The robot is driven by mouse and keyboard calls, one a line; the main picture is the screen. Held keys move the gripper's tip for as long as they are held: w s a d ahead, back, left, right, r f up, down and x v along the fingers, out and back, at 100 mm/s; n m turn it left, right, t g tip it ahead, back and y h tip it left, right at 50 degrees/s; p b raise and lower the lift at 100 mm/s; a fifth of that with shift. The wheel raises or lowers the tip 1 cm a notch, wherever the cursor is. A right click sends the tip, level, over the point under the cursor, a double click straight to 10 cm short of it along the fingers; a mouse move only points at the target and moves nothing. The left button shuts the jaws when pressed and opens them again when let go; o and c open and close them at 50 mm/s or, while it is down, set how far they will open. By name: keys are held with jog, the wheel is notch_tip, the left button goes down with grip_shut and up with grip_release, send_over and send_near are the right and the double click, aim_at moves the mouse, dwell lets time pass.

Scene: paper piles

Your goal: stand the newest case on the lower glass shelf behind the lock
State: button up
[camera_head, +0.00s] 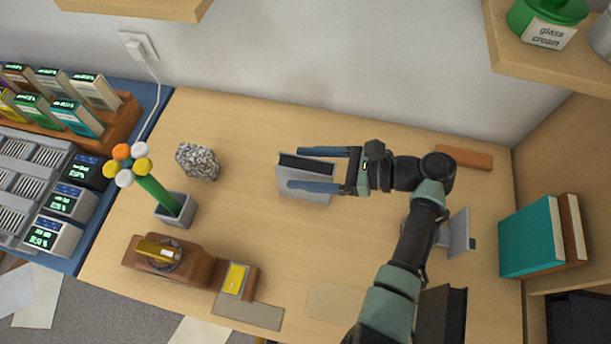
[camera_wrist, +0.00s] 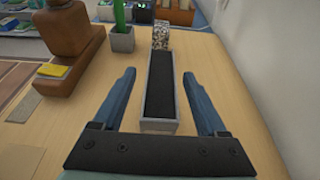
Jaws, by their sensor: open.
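My gripper (camera_head: 297,168) is open over the wooden desk, its blue fingers pointing left. Between the fingers stands a grey box with a black top (camera_head: 306,163). In the wrist view this box (camera_wrist: 159,90) lies lengthwise between the fingers (camera_wrist: 160,75), with a gap on both sides. Several coloured cases (camera_head: 75,117) with small green displays stand in a wooden rack (camera_head: 122,122) at the far left. Their display text is too small to read, so I cannot tell which is newest. I cannot make out a glass shelf or a lock for certain.
A speckled stone (camera_head: 197,161), a grey pot (camera_head: 176,209) with a flower-like stem and a brown block (camera_head: 165,258) are on the desk's left. A grey bookend (camera_head: 459,233) and teal book (camera_head: 530,238) are at right. A wooden shelf (camera_head: 540,62) overhangs upper right.

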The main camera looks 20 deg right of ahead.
jog(key=shift+w+a, duration=0.1)
jog(key=shift+a, duration=0.05)
grip_shut()
dwell(1.4)
